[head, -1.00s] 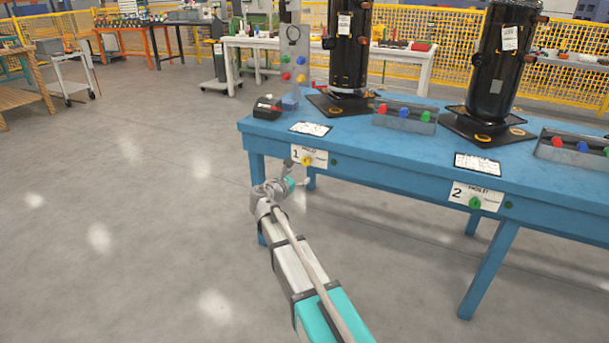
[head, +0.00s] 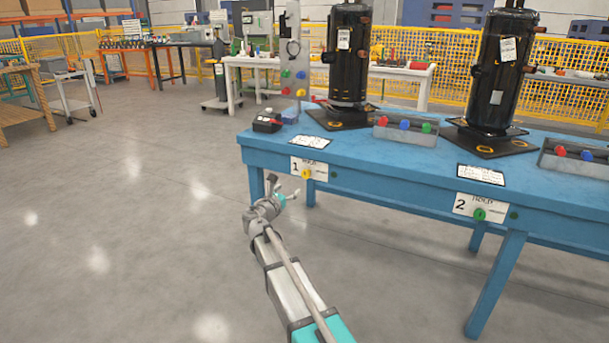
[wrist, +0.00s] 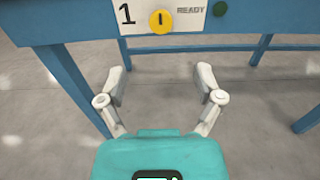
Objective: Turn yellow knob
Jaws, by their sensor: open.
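The yellow knob (head: 306,174) is on the white panel marked 1 (head: 318,169) on the front edge of the blue table. In the wrist view the round yellow knob (wrist: 161,21) is at the top, with a dark upright mark at its middle. My gripper (wrist: 162,82) is open and empty, its two grey fingers spread wide. In the head view my gripper (head: 284,188) is just below and left of the knob. It is apart from the knob and panel.
A second panel marked 2 with a green knob (head: 480,214) is further right on the blue table (head: 400,165). A green dot (wrist: 220,9) sits right of the yellow knob. Blue table legs (wrist: 75,85) flank the space below. Black cylinders (head: 348,60) stand on top.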

